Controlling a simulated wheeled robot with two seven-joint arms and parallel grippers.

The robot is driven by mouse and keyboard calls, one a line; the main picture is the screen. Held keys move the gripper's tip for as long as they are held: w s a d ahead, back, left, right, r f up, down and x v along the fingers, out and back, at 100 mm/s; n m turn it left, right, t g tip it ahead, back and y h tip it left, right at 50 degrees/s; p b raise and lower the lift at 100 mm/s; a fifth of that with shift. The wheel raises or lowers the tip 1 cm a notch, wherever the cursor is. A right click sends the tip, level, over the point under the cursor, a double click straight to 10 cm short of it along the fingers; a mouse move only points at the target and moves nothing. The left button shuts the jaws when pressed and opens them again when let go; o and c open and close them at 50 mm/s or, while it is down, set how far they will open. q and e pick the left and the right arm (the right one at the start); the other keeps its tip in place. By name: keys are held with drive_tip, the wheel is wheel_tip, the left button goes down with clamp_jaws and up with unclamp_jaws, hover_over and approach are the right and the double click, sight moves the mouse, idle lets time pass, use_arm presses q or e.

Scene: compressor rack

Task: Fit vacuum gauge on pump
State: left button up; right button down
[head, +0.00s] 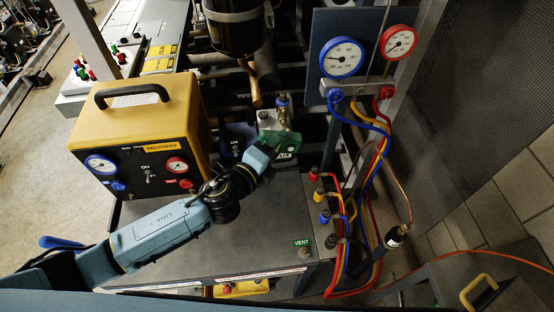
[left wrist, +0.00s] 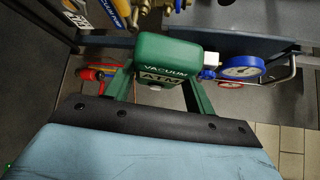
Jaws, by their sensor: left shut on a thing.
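My left gripper (head: 272,151) is shut on the green vacuum gauge (head: 289,142), above the dark bench top. In the left wrist view the gauge (left wrist: 168,52), marked VACUUM and ATM, sits between the green fingers of the gripper (left wrist: 160,80). What looks like the pump (head: 236,140), a dark blue body marked ON, stands just behind, partly hidden by the gripper and gauge. Metal fittings with a blue cap (head: 283,101) rise behind the gauge. I cannot tell whether the gauge touches them. My right gripper is not in view.
A yellow recovery unit (head: 150,130) stands left of my arm. A blue gauge (head: 341,57) and a red gauge (head: 399,42) hang at the back right, with coloured hoses (head: 372,190) below. The bench top (head: 265,225) in front is mostly clear.

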use_arm(q)
drive_tip(key=w, duration=0.1)
drive_tip(key=w+b, duration=0.1)
drive_tip(key=w, duration=0.1)
drive_tip(key=w+a, duration=0.1)
drive_tip(key=w, duration=0.1)
drive_tip(key=shift+w, duration=0.25)
drive_tip(key=shift+w+a, duration=0.15)
drive_tip(key=shift+w, duration=0.5)
drive_tip(key=shift+s+r, duration=0.1)
drive_tip(key=shift+s, duration=0.05)
drive_tip(key=shift+w, duration=0.3)
idle(0.4)
drive_tip(key=o, duration=1.1)
